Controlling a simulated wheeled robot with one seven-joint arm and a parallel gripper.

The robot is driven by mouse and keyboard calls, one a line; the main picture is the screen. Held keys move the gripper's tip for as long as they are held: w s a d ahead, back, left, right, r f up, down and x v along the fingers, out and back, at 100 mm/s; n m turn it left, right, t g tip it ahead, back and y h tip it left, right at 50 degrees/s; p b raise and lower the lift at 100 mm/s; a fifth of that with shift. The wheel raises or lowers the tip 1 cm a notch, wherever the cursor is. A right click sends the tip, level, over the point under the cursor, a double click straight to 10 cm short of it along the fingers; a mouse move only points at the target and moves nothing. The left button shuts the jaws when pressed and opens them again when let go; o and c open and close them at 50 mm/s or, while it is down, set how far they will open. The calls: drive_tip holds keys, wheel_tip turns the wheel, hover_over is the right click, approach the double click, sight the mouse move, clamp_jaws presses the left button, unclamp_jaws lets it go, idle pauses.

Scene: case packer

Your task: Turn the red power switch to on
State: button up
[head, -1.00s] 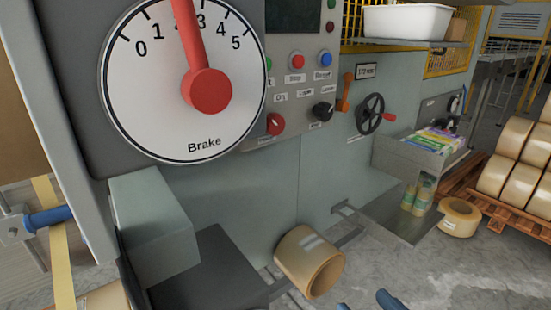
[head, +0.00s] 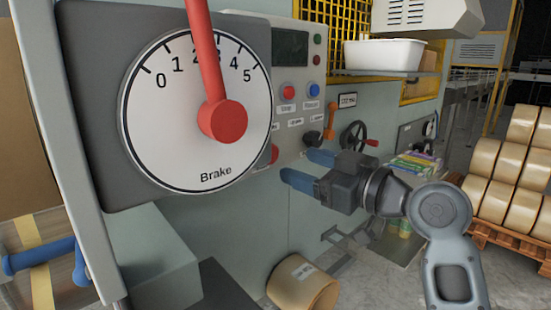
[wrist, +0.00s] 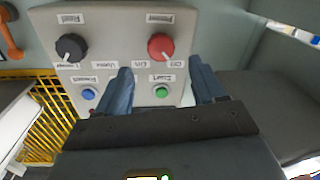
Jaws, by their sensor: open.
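The red power switch (wrist: 161,47) is a round knob on the grey control panel, with Off and On labels beside it. The wrist view shows the panel upside down. In the head view the switch (head: 275,153) is partly hidden behind the Brake dial. My gripper (head: 302,168) is open and empty, its blue fingers pointing at the panel from the right. In the wrist view the fingers (wrist: 163,84) are spread, with the red switch beyond and between them, not touched.
The large Brake dial (head: 170,120) with its red needle stands out left of the switch. A handwheel (head: 353,137) and white bin (head: 383,56) are to the right.

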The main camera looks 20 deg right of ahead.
drive_tip(key=p+x, duration=0.1)
drive_tip(key=x, duration=0.6)
drive_tip(key=shift+w+a, duration=0.1)
drive_tip(key=c, duration=1.1)
drive_tip(key=shift+o, duration=0.2)
